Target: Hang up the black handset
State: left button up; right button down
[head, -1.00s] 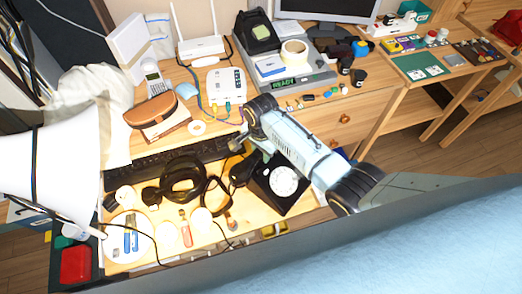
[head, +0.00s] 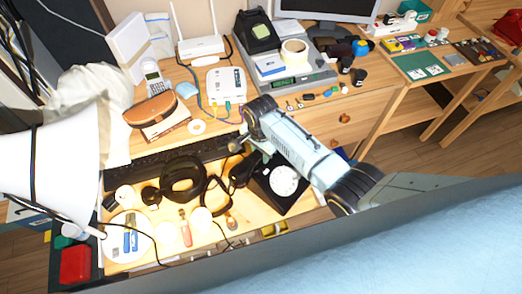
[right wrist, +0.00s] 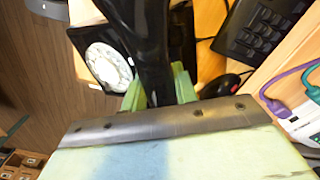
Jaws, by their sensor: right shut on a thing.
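The black dial phone (head: 262,194) with a white dial (head: 284,181) sits at the right of the lit lower work surface. It also shows at the upper left of the right wrist view (right wrist: 108,65). My right gripper (head: 262,152) is above the phone's far side. It is shut on the black handset (right wrist: 150,40), which stands between the pale green fingers in the right wrist view. In the head view the handset (head: 241,173) shows as a dark shape left of the phone, partly covered by my gripper. Whether it touches the phone I cannot tell. My left gripper is not in view.
A black keyboard (head: 180,160) lies behind the phone. Black headphones (head: 181,178) lie to its left, with a white plate (head: 118,251) farther left. A dark mouse (right wrist: 222,85) is near my right fingers. A router (head: 203,46) and monitor (head: 325,8) stand behind.

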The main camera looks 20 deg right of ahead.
jog(key=shift+p, duration=0.65)
dwell(1.0)
jog(key=shift+f+b, duration=0.85)
jog(key=shift+f, duration=0.2)
dwell(0.4)
jog(key=c, duration=1)
grip_release()
jog(key=shift+s+f, duration=0.1)
notch_tip(320, 180, up, 14)
jog(key=p, duration=0.3)
jog(key=shift+a+f+p, duration=0.1)
jog(key=shift+f+p, duration=0.05)
jog(key=shift+p, duration=0.15)
